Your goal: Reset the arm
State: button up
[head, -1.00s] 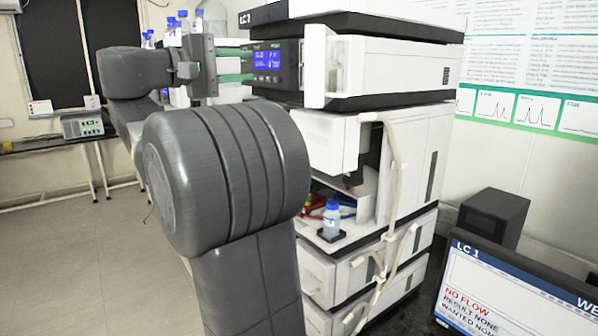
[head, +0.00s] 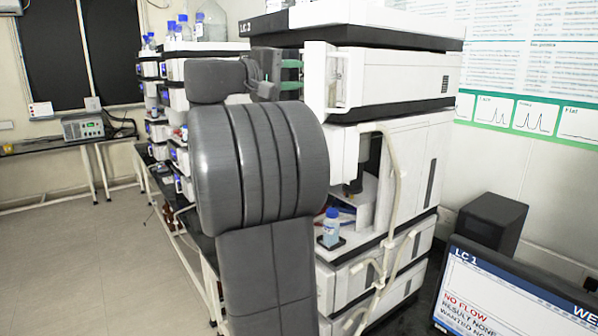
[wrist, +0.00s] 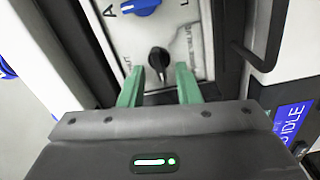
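My gripper (head: 291,75) shows in the head view beside the upper left part of the instrument stack marked LC 2 (head: 395,75). A dark handle-like bar (wrist: 240,50) is at the right. I cannot tell how far the fingertips are from the panel. My grey arm hides part of the stack's left front.
A blue-capped bottle (head: 331,227) stands on the stack's lower ledge, near pale tubing (head: 396,185). A monitor (head: 515,285) reads LC 1 and NO FLOW. Another instrument stack (head: 170,100) with bottles on top stands behind my arm. Floor at the left (head: 70,240) is clear.

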jog(key=m+b, duration=0.2)
jog(key=m, duration=0.2)
jog(key=m+b, duration=0.1)
jog(key=m, duration=0.2)
jog(key=shift+s+r+m+b, duration=0.1)
jog(key=shift+r+m+b, duration=0.05)
jog(key=shift+m+b, duration=0.25)
jog(key=m, duration=0.2)
jog(key=m+b, duration=0.1)
jog(key=m, duration=0.1)
jog(key=shift+s+d+r+m, duration=0.1)
jog(key=shift+d+m, duration=0.05)
jog(key=shift+m, duration=0.15)
jog(key=shift+s+r+m+b, duration=0.15)
jog(key=shift+m+b, duration=0.55)
jog(key=shift+m, duration=1.1)
